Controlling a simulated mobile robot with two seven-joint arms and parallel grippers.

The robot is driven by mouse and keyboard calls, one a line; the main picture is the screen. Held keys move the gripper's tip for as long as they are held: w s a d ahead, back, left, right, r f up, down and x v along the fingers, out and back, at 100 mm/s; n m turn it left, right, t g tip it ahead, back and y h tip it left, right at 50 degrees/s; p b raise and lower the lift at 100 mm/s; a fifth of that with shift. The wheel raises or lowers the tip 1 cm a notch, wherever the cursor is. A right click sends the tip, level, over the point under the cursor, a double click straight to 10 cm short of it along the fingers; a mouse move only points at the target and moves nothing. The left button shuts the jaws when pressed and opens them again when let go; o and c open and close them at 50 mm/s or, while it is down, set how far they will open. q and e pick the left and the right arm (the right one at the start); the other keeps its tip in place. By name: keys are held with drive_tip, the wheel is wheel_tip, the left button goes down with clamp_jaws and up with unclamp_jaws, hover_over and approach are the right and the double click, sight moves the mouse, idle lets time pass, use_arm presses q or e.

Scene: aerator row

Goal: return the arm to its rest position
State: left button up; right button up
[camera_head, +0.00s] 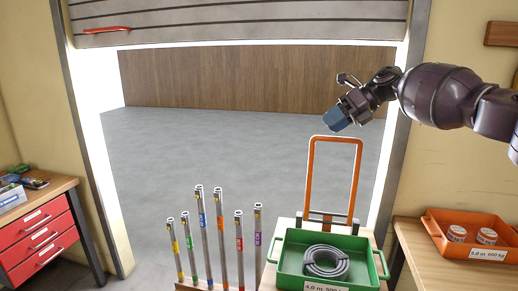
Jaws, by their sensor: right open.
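My right arm comes in from the right edge, raised in front of the bright door opening. Its right gripper (338,116) is open, with a blue-grey tip pointing down and left. My left arm and left gripper are not in view.
A green tray (290,262) with a coiled dark hose (326,262) stands below. Several upright tubes with coloured bands (219,235) stand left of it. An orange bin (452,247) with two tins is at right. A red drawer cabinet (38,240) is at left.

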drive_tip(key=s+a+f+m+t+y, duration=0.1)
drive_tip(key=a+f+m+t+y, duration=0.15)
drive_tip(key=a, duration=0.55)
drive_tip(key=a+f+m+t+y, duration=0.1)
drive_tip(key=a+f+m+y, duration=0.25)
drive_tip(key=a, duration=0.55)
drive_tip(key=s+a+f+m+t+b, duration=0.15)
drive_tip(key=s+f+m+t, duration=0.5)
drive_tip(key=m, duration=0.65)
drive_tip(key=s+d+f+m+t+h, duration=0.2)
drive_tip(key=s+d+f+m+h, duration=0.5)
drive_tip(key=f+m, duration=0.4)
drive_tip(key=s+d+f+m+t+h, duration=0.3)
drive_tip(key=s+d+f+m+h, duration=0.2)
drive_tip(key=s+d+f+m, duration=0.6)
drive_tip(key=s+d+f+m+g+h, duration=0.1)
drive_tip(key=s+d+f, duration=0.2)
drive_tip(key=s+f, duration=0.3)
drive_tip(key=s+d+f+m+g+h+b, duration=0.1)
drive_tip(key=s+d+f+g+h, duration=0.1)
drive_tip(key=s+f, duration=0.4)
drive_tip(key=s+d+f+g+h, duration=0.1)
drive_tip(key=s+d+f, duration=0.2)
drive_tip(key=s+f, duration=0.3)
wheel_tip(320, 180, down, 2)
drive_tip(key=shift+s+d+m+g, duration=0.2)
drive_tip(key=shift+d+m+g, duration=0.1)
drive_tip(key=shift+m+g, duration=0.1)
